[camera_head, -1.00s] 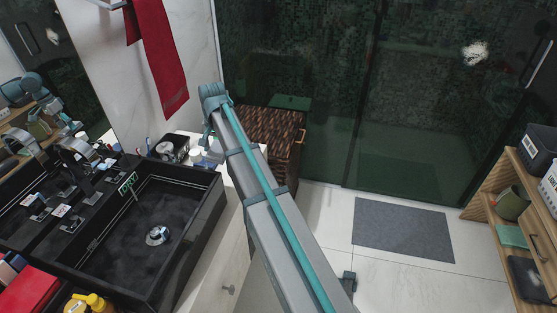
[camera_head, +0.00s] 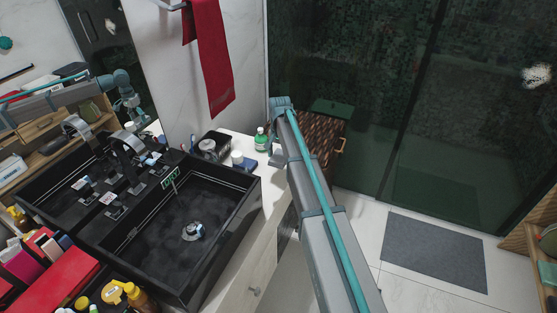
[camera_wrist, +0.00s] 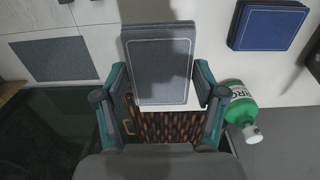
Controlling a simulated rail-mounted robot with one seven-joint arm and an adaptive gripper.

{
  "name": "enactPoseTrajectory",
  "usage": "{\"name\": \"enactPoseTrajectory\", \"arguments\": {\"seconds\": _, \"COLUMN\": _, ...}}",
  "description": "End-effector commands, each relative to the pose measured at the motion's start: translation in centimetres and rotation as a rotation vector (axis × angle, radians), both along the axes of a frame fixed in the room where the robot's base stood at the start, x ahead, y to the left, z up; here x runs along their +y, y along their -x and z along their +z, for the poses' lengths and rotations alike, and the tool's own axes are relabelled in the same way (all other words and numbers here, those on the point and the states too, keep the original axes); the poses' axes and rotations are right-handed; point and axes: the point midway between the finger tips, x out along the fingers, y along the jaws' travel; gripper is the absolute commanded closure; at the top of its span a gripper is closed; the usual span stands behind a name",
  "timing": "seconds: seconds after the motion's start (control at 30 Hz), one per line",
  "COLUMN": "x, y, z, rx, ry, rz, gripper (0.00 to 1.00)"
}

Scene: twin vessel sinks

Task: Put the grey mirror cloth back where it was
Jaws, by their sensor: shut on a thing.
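The grey mirror cloth (camera_wrist: 160,62) is a flat, folded grey rectangle with a pale edge line. In the wrist view my gripper (camera_wrist: 162,82) is shut on it, a finger at each side. In the wrist view it appears over the pale counter and cabinet area, with the patterned brown basket below it in the picture. I cannot tell its height. In the head view my arm ends beside the counter's far end, and the cloth is not clearly seen there.
A green bottle (camera_wrist: 238,103) stands close to my right finger; it also shows in the head view (camera_head: 261,139). A folded blue cloth (camera_wrist: 268,25) lies at upper right. The black sink (camera_head: 205,215), red towel (camera_head: 212,70) and brown basket (camera_head: 322,132) are nearby.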

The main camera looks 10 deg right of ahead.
Motion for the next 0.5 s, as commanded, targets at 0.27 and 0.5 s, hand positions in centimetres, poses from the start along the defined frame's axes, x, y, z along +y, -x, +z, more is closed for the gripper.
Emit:
{"name": "enactPoseTrajectory", "arguments": {"seconds": 0.27, "x": 0.0, "y": -2.6, "z": -3.0, "rx": 0.000, "ry": 0.000, "rz": 0.000, "gripper": 0.58}}
{"name": "enactPoseTrajectory", "arguments": {"seconds": 0.5, "x": 0.0, "y": -3.7, "z": -4.2, "rx": 0.001, "ry": -0.001, "rz": 0.000, "gripper": 0.58}}
